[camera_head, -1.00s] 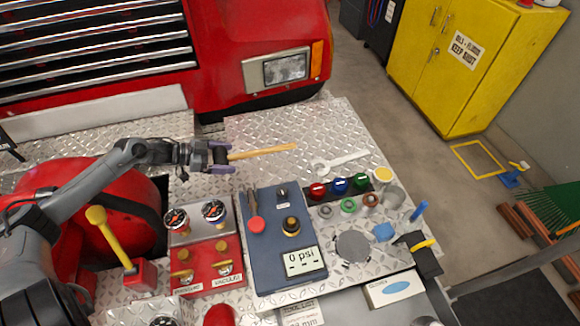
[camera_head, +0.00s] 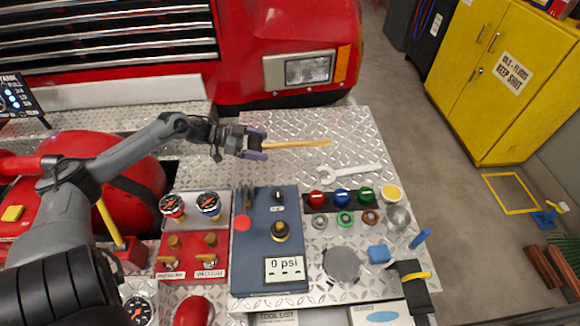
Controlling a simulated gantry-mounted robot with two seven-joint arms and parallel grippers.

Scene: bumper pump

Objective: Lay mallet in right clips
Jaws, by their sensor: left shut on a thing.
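My left gripper (camera_head: 264,145) is shut on the mallet, of which a pale wooden handle (camera_head: 300,143) shows. The handle points right, roughly level, over the back part of the diamond-plate deck. The mallet's head cannot be made out; the gripper may hide it. The handle's tip is above and behind the silver wrench (camera_head: 350,173). I cannot make out the right clips for sure. My right gripper is not in view.
A blue panel (camera_head: 253,262) with knobs and a 0 psi display stands front centre. Red, blue and green caps (camera_head: 341,196) sit right of it. A metal cup (camera_head: 397,218) and a black holder (camera_head: 412,285) lie farther right. The deck behind the wrench is bare.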

